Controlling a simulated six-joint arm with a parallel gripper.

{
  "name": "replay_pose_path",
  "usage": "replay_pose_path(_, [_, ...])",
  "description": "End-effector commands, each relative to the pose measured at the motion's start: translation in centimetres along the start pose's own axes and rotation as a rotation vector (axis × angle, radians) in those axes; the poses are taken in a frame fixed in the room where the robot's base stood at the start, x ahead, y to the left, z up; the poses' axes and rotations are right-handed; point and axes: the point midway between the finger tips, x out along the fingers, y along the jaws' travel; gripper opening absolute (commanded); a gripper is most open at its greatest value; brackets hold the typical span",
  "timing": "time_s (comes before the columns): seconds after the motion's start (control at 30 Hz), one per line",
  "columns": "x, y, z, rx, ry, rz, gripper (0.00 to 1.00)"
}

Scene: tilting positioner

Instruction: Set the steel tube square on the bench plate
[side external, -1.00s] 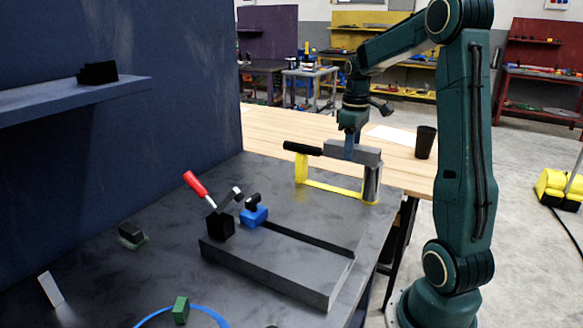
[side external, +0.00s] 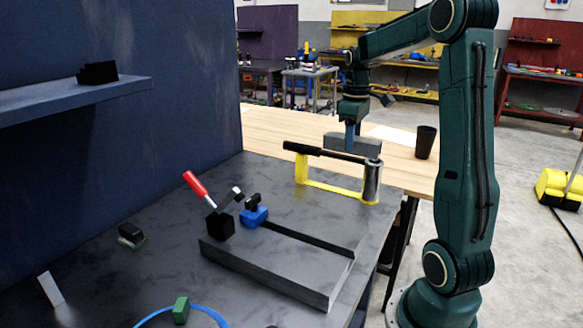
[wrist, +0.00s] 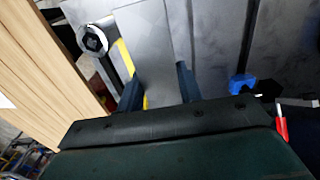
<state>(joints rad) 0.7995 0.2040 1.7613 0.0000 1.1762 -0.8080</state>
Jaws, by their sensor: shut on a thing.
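The steel tube is a grey rectangular bar (side external: 340,141) held level by my gripper (side external: 350,137), above the far right of the bench. In the wrist view the tube (wrist: 143,35) passes between the two dark fingers of my gripper (wrist: 158,88), which are shut on it. The tube is clear of the dark grey bench plate (side external: 285,190). The tube's far side is hidden.
The yellow frame (side external: 333,189) with a steel cylinder (side external: 372,182) stands close by the tube. A low dark fence (side external: 270,275), a blue clamp (side external: 254,217) and a red-handled tool (side external: 195,184) are nearer the camera. A black cup (side external: 425,142) stands on the wooden table behind.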

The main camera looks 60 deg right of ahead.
Motion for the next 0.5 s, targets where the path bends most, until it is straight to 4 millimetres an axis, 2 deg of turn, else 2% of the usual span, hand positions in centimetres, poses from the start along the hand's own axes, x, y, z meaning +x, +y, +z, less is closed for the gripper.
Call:
replay_pose_path(0.27, [-0.7, -2.2, -1.4, -0.148, 0.003, 0.003, 0.00])
replay_pose_path(0.5, [-1.8, -6.8, -3.4, -0.440, 0.003, 0.003, 0.00])
